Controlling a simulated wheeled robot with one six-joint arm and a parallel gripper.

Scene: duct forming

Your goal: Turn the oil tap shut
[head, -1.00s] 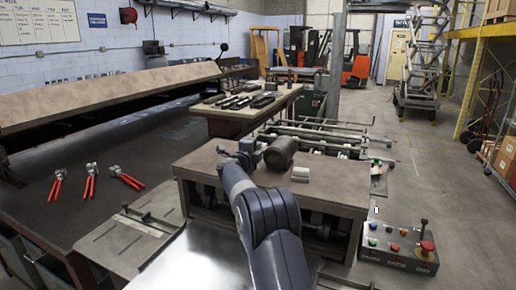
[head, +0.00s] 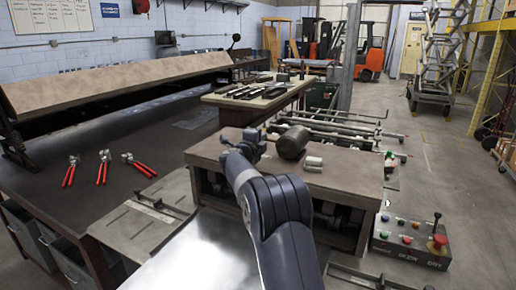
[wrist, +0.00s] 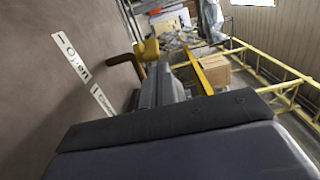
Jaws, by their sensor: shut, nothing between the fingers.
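In the wrist view, a brass-yellow tap body (wrist: 150,47) with a brown bent lever (wrist: 123,62) stands at a brown surface. A white label reading "Open" (wrist: 72,55) lies to the left of the lever. A second white label (wrist: 103,101) is below it, its text partly hidden. My gripper (wrist: 165,76) is shut and empty, its fingers close beside the lever and tap. I cannot tell whether they touch. In the head view my gripper (head: 254,140) is over the far left of a brown bench (head: 330,180); the tap cannot be made out there.
A dark cylinder (head: 293,142) and a small pale block (head: 314,163) sit on the bench, right of my gripper. A control box (head: 411,240) stands at the right. Several red-handled pliers (head: 104,167) lie on the dark table at left.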

